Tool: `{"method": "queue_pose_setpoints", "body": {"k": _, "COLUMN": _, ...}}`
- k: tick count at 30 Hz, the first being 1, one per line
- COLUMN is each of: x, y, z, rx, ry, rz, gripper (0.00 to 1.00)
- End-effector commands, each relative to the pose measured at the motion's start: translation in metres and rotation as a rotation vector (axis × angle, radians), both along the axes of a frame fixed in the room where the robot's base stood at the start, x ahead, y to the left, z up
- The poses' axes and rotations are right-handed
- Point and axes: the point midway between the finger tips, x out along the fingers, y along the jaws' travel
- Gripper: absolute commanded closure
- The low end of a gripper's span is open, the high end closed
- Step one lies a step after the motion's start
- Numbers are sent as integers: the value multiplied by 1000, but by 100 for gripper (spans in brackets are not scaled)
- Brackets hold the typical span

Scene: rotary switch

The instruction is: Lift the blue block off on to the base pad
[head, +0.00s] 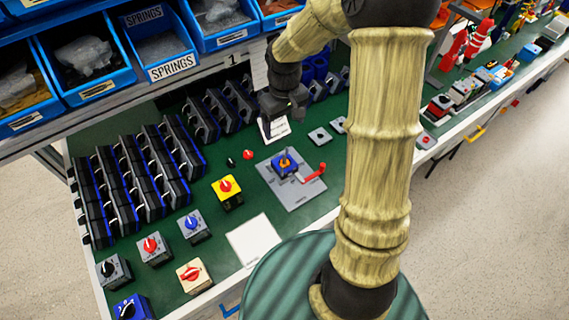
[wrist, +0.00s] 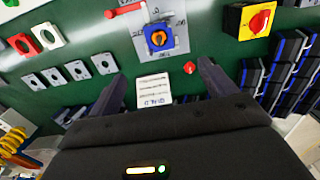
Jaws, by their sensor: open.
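The blue block (head: 285,163) with an orange knob sits on a grey marked plate (head: 300,195) on the green bench. A red lever (head: 315,173) lies at the plate's right side. In the wrist view the blue block (wrist: 158,40) is at the top middle, beyond my fingertips, on the grey plate (wrist: 140,18). My gripper (head: 272,128) is above the bench behind the plate, apart from the block. In the wrist view its two fingers are spread with nothing held between them (wrist: 162,70). I cannot tell which surface is the base pad; a blank white pad (head: 253,240) lies in front of the plate.
A yellow switch box with red knob (head: 227,190) stands left of the plate. Several knob switches line the front left, and dark racks (head: 150,165) fill the left and back. A printed card (wrist: 152,90) lies below my fingers. Blue bins (head: 85,70) hang behind.

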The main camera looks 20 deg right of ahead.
Motion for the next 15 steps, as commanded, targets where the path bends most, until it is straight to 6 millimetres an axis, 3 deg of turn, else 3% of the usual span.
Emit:
{"method": "queue_pose_setpoints", "body": {"k": 5, "x": -1, "y": 1, "z": -17, "rx": 1, "ry": 4, "rz": 0, "gripper": 16}}
{"method": "queue_pose_setpoints", "body": {"k": 15, "x": -2, "y": 1, "z": -77, "rx": 0, "ry": 5, "rz": 1, "gripper": 16}}
